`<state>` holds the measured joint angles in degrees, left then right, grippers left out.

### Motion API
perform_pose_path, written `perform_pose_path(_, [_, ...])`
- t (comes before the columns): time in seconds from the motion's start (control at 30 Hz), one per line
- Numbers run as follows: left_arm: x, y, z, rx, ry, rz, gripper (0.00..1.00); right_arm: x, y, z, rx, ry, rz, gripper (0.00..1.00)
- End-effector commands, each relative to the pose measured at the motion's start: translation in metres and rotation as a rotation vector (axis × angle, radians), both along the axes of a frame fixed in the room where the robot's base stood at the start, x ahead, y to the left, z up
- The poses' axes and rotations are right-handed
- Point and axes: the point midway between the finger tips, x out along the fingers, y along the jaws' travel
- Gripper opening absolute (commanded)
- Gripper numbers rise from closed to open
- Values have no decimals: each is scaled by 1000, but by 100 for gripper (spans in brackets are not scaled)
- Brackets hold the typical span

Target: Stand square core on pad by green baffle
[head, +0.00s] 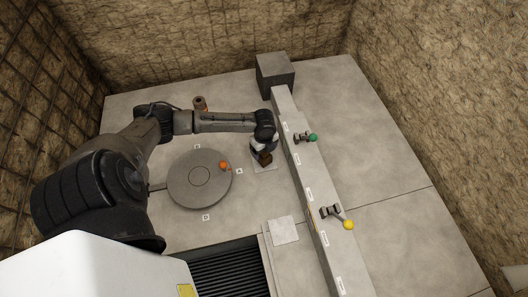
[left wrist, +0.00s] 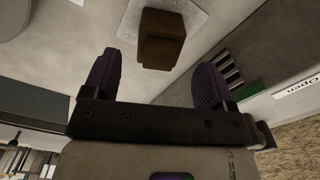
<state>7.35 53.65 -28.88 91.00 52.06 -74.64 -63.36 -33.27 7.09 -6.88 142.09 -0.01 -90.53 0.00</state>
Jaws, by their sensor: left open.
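The brown square core (head: 265,158) rests on the pale square pad (head: 265,168) beside the long low wall, near the green-knobbed baffle lever (head: 313,137). In the left wrist view the core (left wrist: 161,38) appears upright on the pad (left wrist: 196,14), with clear space between it and both fingers. My left gripper (head: 262,150) is over the pad, close to the core. Its purple finger pads (left wrist: 155,66) are spread apart and hold nothing. In the head view the gripper hides part of the core and pad. My right gripper is not in view.
A round grey turntable (head: 185,188) with an orange knob (head: 223,165) lies to the left. A brown cylinder (head: 199,103) stands behind my arm. The wall (head: 310,190) also bears a yellow-knobbed lever (head: 348,224). Another pad (head: 284,231) in front is bare.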

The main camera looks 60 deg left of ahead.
Motion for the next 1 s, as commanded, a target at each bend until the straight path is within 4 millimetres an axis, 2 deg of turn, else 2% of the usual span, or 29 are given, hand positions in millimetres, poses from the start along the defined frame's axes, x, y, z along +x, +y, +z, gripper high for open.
perform_pose_path(0.03, [0,1,15,2,-2,-2,78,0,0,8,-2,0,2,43])
perform_pose_path(0.1, [0,0,26,1,0,-1,78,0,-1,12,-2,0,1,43])
perform_pose_path(0.3, [0,0,52,1,0,0,78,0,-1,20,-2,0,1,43])
perform_pose_path(0.47, [-1,-3,62,-3,1,1,78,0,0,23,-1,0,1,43])
perform_pose_path(0.53, [-6,-17,58,-12,0,6,78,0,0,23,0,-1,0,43])
perform_pose_path(0.57, [-9,-27,55,-20,-2,11,78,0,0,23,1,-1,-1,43])
perform_pose_path(0.67, [-27,-77,40,-54,-17,56,78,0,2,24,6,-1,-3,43])
perform_pose_path(0.7, [-37,-101,35,-74,-29,90,78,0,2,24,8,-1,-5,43])
perform_pose_path(0.77, [-54,-139,32,-105,-53,161,78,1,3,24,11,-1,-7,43])
perform_pose_path(0.8, [-66,-161,32,-124,-71,222,78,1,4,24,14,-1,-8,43])
perform_pose_path(0.9, [-92,-205,42,-171,-119,405,78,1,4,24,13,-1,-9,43])
perform_pose_path(1.0, [-116,-230,58,-204,-161,617,78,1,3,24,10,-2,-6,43])
